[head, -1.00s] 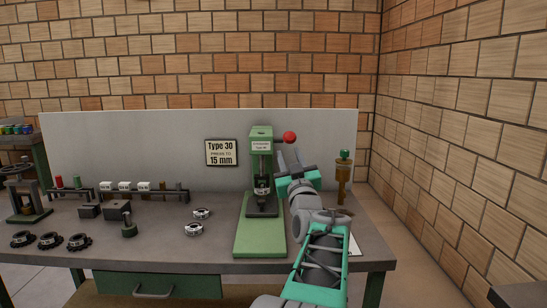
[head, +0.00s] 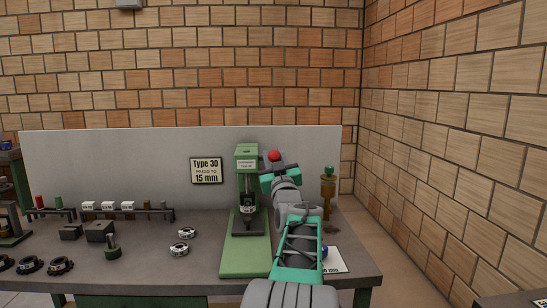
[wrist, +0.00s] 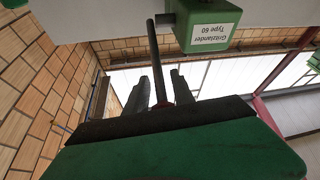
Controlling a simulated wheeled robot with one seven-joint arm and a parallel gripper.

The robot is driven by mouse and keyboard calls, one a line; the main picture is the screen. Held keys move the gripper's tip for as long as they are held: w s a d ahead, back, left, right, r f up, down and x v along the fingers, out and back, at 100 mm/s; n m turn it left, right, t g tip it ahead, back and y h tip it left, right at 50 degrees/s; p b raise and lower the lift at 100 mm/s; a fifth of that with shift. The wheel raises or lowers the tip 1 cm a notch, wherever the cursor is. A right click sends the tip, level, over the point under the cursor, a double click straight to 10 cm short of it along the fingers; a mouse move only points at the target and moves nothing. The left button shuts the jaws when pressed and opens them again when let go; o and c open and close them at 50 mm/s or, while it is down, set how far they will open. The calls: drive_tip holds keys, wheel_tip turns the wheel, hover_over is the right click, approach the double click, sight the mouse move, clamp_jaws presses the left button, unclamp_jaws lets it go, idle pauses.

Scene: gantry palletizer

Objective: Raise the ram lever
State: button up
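The ram lever is a dark rod (wrist: 154,60) on the green arbor press (head: 246,153). Its red ball knob (head: 274,156) stands at the upper right of the press in the head view. My gripper (head: 269,170) is at the knob, just below and right of it in the picture. In the wrist view, the two fingers of my gripper (wrist: 160,90) are apart, with the rod running down between them. A sliver of red shows at the finger bases; most of the knob is hidden there. I cannot tell whether the fingers touch it.
A sign (head: 206,171) hangs on the grey back panel. Two bearing-like rings (head: 182,240) lie left of the press on the bench. A brass post with green knob (head: 328,185) stands close right of my arm. Dark rings (head: 61,265) lie front left.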

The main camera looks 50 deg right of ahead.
clamp_jaws()
drive_tip(key=shift+r, duration=0.2)
idle(1.0)
